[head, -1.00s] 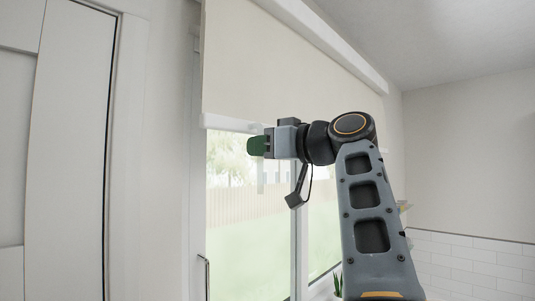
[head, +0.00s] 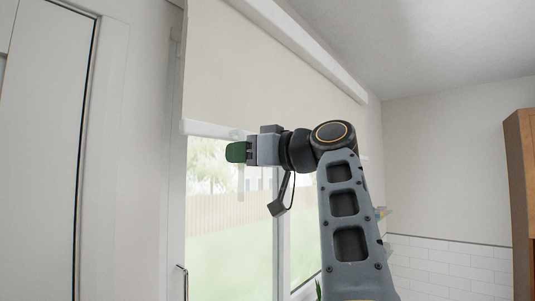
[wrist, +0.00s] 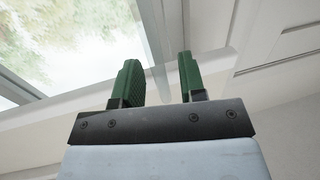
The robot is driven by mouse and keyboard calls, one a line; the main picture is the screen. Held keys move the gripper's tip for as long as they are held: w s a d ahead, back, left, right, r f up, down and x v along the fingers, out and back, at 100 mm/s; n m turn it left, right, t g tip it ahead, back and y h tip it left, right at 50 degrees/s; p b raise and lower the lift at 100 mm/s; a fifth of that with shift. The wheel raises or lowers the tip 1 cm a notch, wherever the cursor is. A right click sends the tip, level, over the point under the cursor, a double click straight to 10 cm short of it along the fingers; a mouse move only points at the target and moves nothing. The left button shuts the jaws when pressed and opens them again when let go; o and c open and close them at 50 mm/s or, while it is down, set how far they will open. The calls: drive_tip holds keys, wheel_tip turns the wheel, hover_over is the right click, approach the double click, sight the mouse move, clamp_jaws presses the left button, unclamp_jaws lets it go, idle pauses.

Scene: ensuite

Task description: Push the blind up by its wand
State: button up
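The cream roller blind (head: 255,75) hangs over the upper part of the window in the head view, with a pale bottom rail (head: 205,128). The translucent wand (head: 240,188) hangs from the rail, with its upper part partly hidden by my gripper. My gripper (head: 236,152) has green fingers and is just below the rail, at the wand. In the wrist view the two fingers (wrist: 158,80) stand apart with a gap between them. The see-through wand (wrist: 154,35) shows as a strip in line with that gap. I cannot tell whether either finger touches it.
The window frame (head: 278,240) and glass lie behind my arm. A door handle (head: 183,278) sits at the lower left. A wooden cabinet (head: 520,180) stands at the far right, beyond white wall tiles (head: 450,265).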

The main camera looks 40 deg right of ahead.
drive_tip(key=b+v, duration=0.1)
drive_tip(key=v, duration=1.2)
drive_tip(key=shift+s, duration=0.2)
